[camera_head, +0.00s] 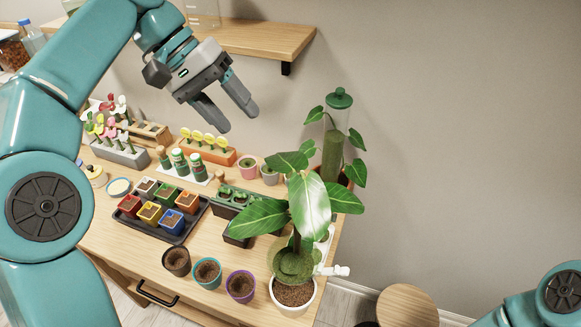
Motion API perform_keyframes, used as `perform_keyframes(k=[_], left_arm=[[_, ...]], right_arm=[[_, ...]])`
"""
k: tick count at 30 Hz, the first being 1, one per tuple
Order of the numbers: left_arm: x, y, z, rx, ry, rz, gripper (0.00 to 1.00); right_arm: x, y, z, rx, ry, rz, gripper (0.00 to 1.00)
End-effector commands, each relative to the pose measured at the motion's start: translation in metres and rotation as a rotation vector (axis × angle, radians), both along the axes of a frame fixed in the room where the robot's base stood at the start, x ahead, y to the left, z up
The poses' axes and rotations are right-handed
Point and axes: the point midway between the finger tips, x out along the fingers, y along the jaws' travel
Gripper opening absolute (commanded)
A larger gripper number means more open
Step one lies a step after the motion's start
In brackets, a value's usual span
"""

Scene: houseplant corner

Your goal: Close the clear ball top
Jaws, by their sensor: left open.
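A round green, moss-like mass (293,263) sits around the stem of the large-leaved plant (310,205), just above its white pot (292,302). Pale, partly see-through parts (323,250) stand to its right, with a small white piece (335,270) sticking out; they look like an open clear shell, but leaves hide much of it and I cannot tell its exact position. My left gripper (237,118) is open and empty, high above the back of the table, up and left of the plant and well apart from it. My right gripper is out of view; only part of that arm shows at lower right.
A tall clear cover with a green knob (340,98) stands behind the plant. Three small pots, including a purple-rimmed one (240,286), line the front edge. A black tray (187,228) holds several coloured pots. A wooden shelf (255,38) is above. A round stool (407,305) stands right.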

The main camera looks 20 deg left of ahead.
Motion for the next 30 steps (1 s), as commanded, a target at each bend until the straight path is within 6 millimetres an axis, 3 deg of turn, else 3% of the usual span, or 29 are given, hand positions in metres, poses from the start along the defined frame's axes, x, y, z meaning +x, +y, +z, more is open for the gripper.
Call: perform_keyframes(k=[5,12,21,30], left_arm=[[-0.003,-0.004,-0.008,0.0,-0.001,-0.001,0.55],[0.0,-0.032,-0.05,-0.001,0.004,-0.004,0.55],[0.008,-0.07,-0.104,0.0,0.002,-0.003,0.55],[0.014,-0.09,-0.132,0.0,-0.001,0.0,0.55]], right_arm=[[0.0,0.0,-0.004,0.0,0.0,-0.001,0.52],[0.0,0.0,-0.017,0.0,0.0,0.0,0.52],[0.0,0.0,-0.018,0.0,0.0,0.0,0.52],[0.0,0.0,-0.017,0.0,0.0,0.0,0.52]])
